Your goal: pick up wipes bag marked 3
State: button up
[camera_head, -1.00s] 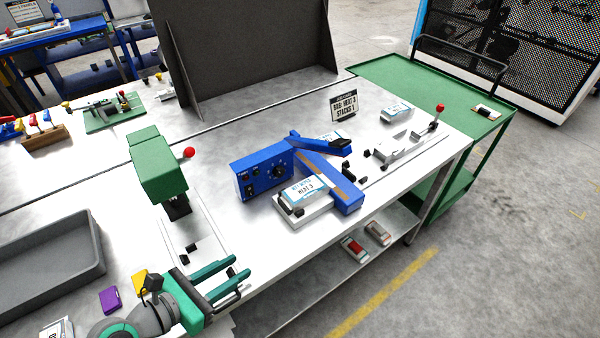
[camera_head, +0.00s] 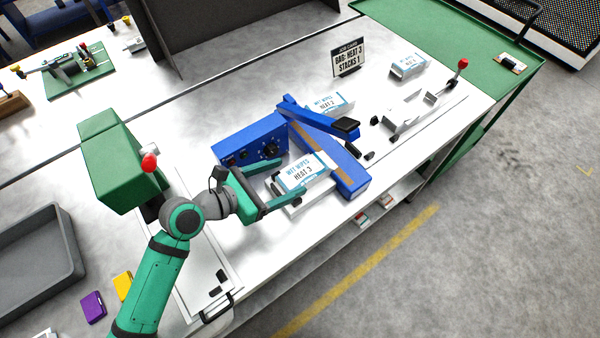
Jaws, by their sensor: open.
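The wipes bag marked 3 (camera_head: 305,172) is white with blue lettering reading "WET WIPES HEAT 3". It lies on a small white stand (camera_head: 290,205) in front of the blue heat sealer (camera_head: 318,158). My gripper (camera_head: 289,180) is open, its green fingers pointing right toward the bag. One finger is at the bag's far left side and the other along its near side. Whether either finger touches the bag cannot be told. Another bag marked 2 (camera_head: 328,103) lies behind the sealer's raised blue arm, partly hidden.
A further wipes bag (camera_head: 408,66) lies at the back right, near a sign (camera_head: 346,58) and a white fixture with a red knob (camera_head: 405,113). A grey tray (camera_head: 40,262) is at the left.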

aim_at(300, 174)
jog(key=shift+w+d+f, duration=0.1)
jog(key=shift+d+f, duration=0.15)
jog(key=shift+d, duration=0.5)
jog(key=x, duration=0.4)
jog(key=shift+f, duration=0.1)
jog(key=shift+w+d+f, duration=0.15)
jog(key=shift+w+d, duration=0.1)
jog(key=shift+w, duration=0.05)
jog(key=c, duration=1.2)
